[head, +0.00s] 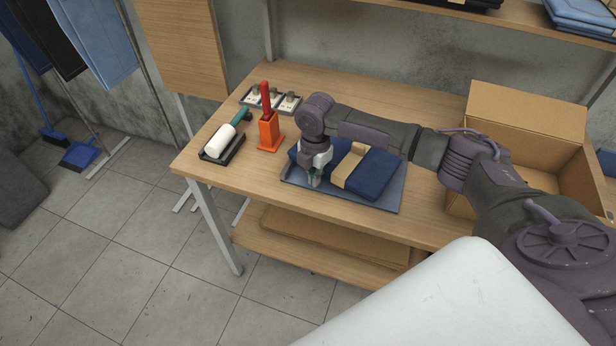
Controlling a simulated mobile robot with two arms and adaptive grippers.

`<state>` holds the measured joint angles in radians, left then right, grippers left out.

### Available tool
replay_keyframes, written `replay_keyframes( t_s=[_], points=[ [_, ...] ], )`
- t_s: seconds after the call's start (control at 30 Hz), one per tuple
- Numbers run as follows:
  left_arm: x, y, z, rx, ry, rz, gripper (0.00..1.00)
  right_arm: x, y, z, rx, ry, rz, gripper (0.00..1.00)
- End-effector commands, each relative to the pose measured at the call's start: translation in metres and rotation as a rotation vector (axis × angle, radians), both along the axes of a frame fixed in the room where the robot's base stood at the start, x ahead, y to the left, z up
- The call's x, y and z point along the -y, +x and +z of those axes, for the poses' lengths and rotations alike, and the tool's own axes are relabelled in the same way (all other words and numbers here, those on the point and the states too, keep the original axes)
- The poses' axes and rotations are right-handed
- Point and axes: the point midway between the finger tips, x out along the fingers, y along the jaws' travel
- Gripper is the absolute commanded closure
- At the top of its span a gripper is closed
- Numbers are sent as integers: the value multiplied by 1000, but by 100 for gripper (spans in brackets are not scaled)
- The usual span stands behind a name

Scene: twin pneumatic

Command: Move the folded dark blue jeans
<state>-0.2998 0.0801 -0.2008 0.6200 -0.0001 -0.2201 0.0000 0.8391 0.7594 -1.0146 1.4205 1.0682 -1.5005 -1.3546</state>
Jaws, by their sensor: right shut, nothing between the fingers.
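The folded dark blue jeans (373,176) lie on a flat blue-grey mat (384,204) on the wooden table, with a tan paper band (349,166) around them. My right arm reaches in from the right, above the jeans. My right gripper (313,182) points down at the left end of the jeans, in front of part of them. It is shut and holds nothing. Whether its fingertips touch the jeans or the mat cannot be told. My left gripper is not in view.
An open cardboard box (531,167) stands on the table at the right. A lint roller (219,141) on a dark tray, an orange holder (269,133) with a red-handled tool, and a small tray (283,102) are at the left. Clear tabletop lies behind the arm.

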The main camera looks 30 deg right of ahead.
Motion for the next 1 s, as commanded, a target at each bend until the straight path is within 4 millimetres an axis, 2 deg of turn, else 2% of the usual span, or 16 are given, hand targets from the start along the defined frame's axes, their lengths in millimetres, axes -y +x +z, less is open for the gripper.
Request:
replay_keyframes(
  t_s=[0.4,0.63,1.0],
  points=[
    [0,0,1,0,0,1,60,4,1,0,0,0,0,100],
    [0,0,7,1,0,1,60,25,8,1,-1,1,-3,100],
    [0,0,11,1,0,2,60,22,8,3,3,-1,-2,100]
  ],
)
